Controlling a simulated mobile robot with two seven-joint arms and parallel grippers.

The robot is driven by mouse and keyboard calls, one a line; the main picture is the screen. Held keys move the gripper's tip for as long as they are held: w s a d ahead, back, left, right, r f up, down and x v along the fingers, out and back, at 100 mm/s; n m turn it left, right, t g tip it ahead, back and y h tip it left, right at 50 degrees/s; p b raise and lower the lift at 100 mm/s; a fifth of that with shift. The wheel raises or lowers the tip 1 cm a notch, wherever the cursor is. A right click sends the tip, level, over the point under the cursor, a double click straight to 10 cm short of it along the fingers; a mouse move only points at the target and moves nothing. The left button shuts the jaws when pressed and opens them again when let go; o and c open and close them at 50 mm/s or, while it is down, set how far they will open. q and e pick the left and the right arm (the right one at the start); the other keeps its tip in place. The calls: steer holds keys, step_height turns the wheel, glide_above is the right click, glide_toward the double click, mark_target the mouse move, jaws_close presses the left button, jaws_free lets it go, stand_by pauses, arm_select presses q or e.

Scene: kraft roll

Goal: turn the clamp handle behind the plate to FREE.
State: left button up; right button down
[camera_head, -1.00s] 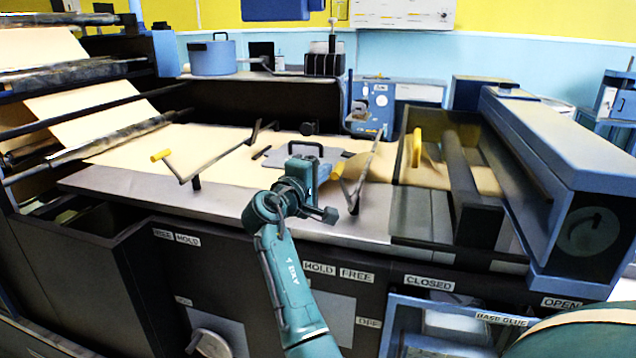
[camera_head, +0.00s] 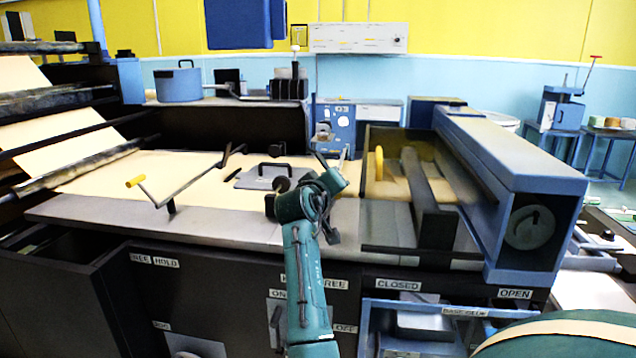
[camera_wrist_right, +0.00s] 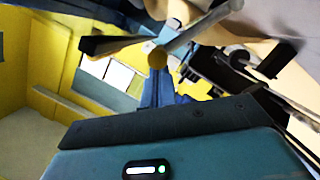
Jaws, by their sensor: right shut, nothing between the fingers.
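The grey plate (camera_head: 262,181) with a black handle lies on the kraft paper. A second crank handle (camera_head: 343,157) is right of the plate, mostly hidden by my right arm. Its HOLD/FREE label is partly covered by the arm. A round yellow grip end (camera_wrist_right: 157,58) on a grey bar (camera_wrist_right: 200,27) shows close in the right wrist view. My right gripper (camera_head: 332,180) is shut and empty near the second handle; contact cannot be told. My left gripper is out of view.
A dark roller and the blue housing (camera_head: 515,150) stand right of the arm. A blue pot (camera_head: 178,82) and a blue box (camera_head: 335,122) are at the back.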

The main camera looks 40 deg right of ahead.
steer(key=shift+s+d+f+m+y, duration=0.4)
steer(key=shift+s+d+m, duration=0.25)
steer(key=shift+s+m, duration=0.2)
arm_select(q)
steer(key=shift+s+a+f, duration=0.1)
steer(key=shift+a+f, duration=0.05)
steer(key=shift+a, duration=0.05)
arm_select(e)
steer(key=shift+s+d+m, duration=0.1)
steer(key=shift+m, duration=0.15)
steer(key=shift+f+t, duration=0.1)
steer(key=shift+t, duration=0.2)
